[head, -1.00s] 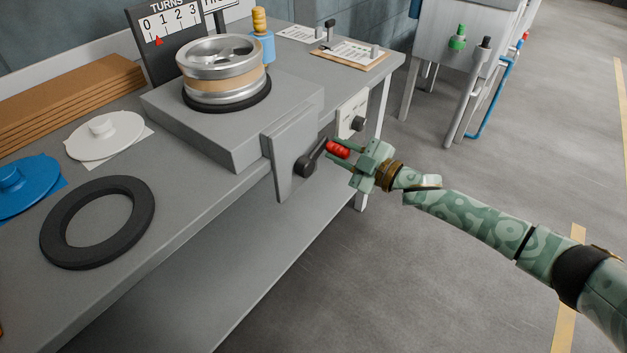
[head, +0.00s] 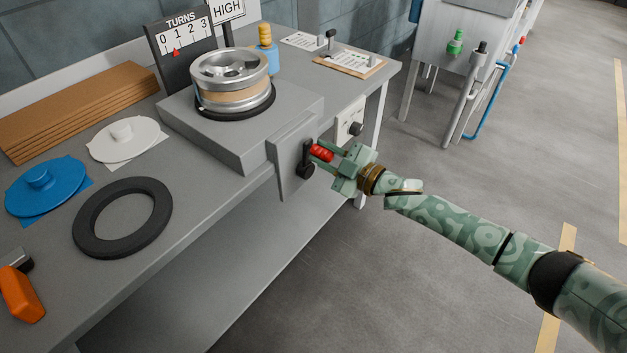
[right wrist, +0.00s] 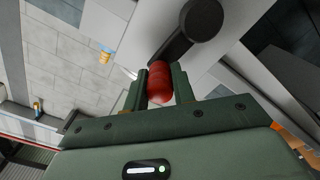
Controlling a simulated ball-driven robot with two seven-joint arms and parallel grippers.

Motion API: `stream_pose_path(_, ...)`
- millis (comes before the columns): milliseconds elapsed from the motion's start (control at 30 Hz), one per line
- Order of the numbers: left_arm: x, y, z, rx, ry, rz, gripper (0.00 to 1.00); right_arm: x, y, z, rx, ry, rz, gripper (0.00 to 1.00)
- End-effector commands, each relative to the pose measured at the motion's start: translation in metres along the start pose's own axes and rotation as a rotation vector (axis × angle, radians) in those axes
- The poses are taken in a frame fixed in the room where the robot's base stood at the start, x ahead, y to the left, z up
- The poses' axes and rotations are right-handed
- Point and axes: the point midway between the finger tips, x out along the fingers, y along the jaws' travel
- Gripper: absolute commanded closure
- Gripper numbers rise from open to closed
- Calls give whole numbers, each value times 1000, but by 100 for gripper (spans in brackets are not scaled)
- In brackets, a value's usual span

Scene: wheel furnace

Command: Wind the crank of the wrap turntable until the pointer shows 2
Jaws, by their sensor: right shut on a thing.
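The wrap turntable (head: 215,135) is a grey box on the bench with a silver wheel (head: 235,78) on top. Its crank (head: 306,156) is on the front plate, with the dark arm pointing about straight up from the hub. My right gripper (head: 325,154) is shut on the red crank handle (head: 320,152). The right wrist view shows the red handle (right wrist: 161,82) between the fingers, with the dark crank arm (right wrist: 183,38) beyond. The red pointer (head: 177,52) on the TURNS dial (head: 185,38) stands at about 1. My left gripper is not in view.
A black ring (head: 88,225), a blue lid (head: 22,200), a white lid (head: 110,150) and an orange-handled tool (head: 22,293) lie on the bench. A dark knob (head: 355,129) is right of the crank. The floor in front is clear.

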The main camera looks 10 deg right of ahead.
Motion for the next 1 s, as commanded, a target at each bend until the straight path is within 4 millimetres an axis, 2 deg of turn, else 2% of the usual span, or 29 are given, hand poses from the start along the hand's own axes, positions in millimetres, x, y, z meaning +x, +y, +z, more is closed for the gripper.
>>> stream_pose_path(100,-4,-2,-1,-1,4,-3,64,-2,-6,-1,0,-11,-7,100)
stream_pose_path(367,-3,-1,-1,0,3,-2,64,-2,-8,1,-2,-15,-7,100)
stream_pose_path(700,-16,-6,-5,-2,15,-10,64,-2,-36,-18,-1,-17,-8,100)
stream_pose_path(1000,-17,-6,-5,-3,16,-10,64,-2,-41,-20,-4,-19,-5,100)
